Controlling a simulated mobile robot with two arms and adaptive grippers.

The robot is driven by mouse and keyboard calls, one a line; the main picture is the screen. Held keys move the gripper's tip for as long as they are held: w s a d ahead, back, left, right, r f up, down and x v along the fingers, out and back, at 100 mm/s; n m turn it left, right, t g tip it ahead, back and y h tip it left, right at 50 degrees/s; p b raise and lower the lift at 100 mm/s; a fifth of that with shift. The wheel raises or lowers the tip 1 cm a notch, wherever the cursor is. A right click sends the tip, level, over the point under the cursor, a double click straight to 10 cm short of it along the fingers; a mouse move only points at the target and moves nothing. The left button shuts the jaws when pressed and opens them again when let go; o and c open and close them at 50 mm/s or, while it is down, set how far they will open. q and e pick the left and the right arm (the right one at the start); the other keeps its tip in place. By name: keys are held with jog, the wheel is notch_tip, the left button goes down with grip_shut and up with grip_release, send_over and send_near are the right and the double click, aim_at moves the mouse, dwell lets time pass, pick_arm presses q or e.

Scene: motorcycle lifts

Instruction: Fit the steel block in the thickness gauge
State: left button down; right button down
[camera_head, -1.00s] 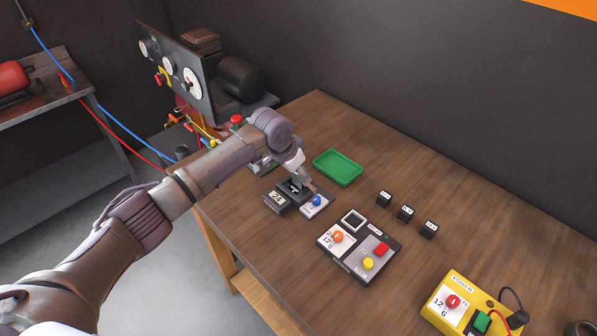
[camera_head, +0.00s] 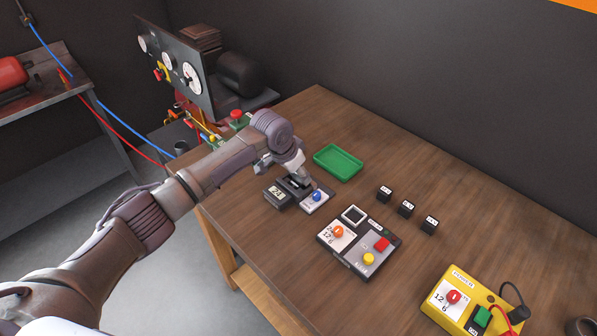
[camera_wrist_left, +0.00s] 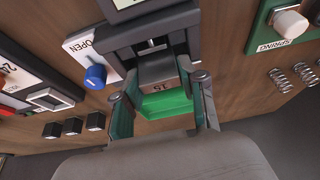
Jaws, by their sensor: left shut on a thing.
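The thickness gauge (camera_head: 276,195) is a dark device with a small display at the table's left edge. A white plate marked OPEN with a blue knob (camera_head: 317,196) is beside it. My left gripper (camera_head: 304,181) is low over the gauge. In the left wrist view, the gripper (camera_wrist_left: 163,100) is shut on a grey steel block (camera_wrist_left: 157,76) with a number on its face. The block is at the mouth of the gauge's dark frame (camera_wrist_left: 150,33). How far it sits inside, and whether it touches the frame, I cannot tell. My right gripper is not in view.
A green tray (camera_head: 338,149) lies behind the gauge. A dark box with red and yellow buttons (camera_head: 360,243), several small black cubes (camera_head: 406,208) and a yellow box (camera_head: 458,302) stand to the right. Springs (camera_wrist_left: 280,80) lie near a green SPRING unit (camera_wrist_left: 284,24).

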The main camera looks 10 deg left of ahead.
pick_arm(q)
jog(key=shift+c, duration=0.9)
grip_release()
jog(key=shift+f, duration=0.1)
notch_tip(320, 180, up, 8)
jog(key=p, duration=0.8)
